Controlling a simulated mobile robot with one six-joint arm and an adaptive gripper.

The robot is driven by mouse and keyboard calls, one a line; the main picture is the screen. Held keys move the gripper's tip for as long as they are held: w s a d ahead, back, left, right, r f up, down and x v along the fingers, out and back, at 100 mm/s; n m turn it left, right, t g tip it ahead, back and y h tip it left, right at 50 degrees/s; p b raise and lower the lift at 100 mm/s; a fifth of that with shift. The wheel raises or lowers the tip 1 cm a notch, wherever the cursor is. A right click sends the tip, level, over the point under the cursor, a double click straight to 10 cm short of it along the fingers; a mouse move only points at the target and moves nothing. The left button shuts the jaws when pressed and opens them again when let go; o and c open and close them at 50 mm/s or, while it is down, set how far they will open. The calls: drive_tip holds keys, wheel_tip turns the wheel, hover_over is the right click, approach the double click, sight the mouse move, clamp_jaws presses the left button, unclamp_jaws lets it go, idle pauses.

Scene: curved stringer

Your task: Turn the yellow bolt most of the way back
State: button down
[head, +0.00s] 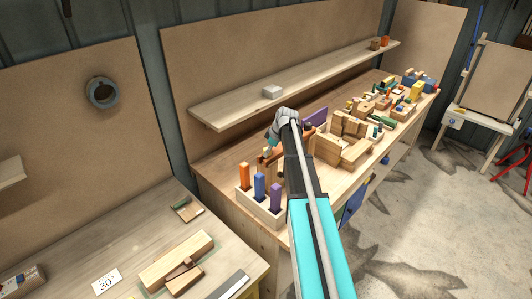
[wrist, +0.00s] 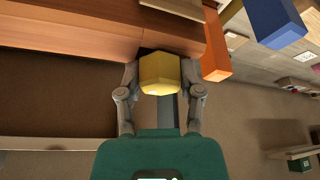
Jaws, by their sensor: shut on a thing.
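The yellow bolt (wrist: 160,74) shows as a faceted yellow head in the wrist view. My gripper (wrist: 160,80) is shut on it, one finger on each side. Behind the head is a reddish-brown wooden piece (wrist: 80,28) with a dark gap below it. The bolt's shank is hidden, so how far it is turned cannot be told. In the head view my arm reaches over the long workbench, and the bolt and fingertips cannot be made out.
An orange peg (wrist: 216,52) stands close to the right finger, with a blue peg (wrist: 274,20) beyond. In the head view a wooden holder (head: 262,212) carries orange, blue and purple pegs. Wooden blocks (head: 345,140) crowd the bench to the right. A shelf (head: 230,108) runs behind.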

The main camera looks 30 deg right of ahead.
drive_tip(key=n, duration=0.2)
drive_tip(key=n+g+y, duration=0.1)
drive_tip(key=n, duration=0.2)
drive_tip(key=shift+w+r+g, duration=0.1)
drive_tip(key=shift+g, duration=0.2)
drive_tip(key=shift+n, duration=0.4)
drive_tip(key=n+g, duration=0.1)
drive_tip(key=n, duration=0.1)
drive_tip(key=shift+w+r+n, duration=0.1)
drive_tip(key=shift+w+n, duration=0.05)
drive_tip(key=shift+n, duration=0.25)
drive_tip(key=shift+n+g+y, duration=0.3)
drive_tip(key=shift+n+g, duration=0.4)
drive_tip(key=shift+n, duration=0.7)
drive_tip(key=shift+c, duration=0.8)
unclamp_jaws()
drive_tip(key=shift+w, duration=0.1)
drive_tip(key=shift+r+p, duration=0.1)
drive_tip(key=shift+p, duration=0.2)
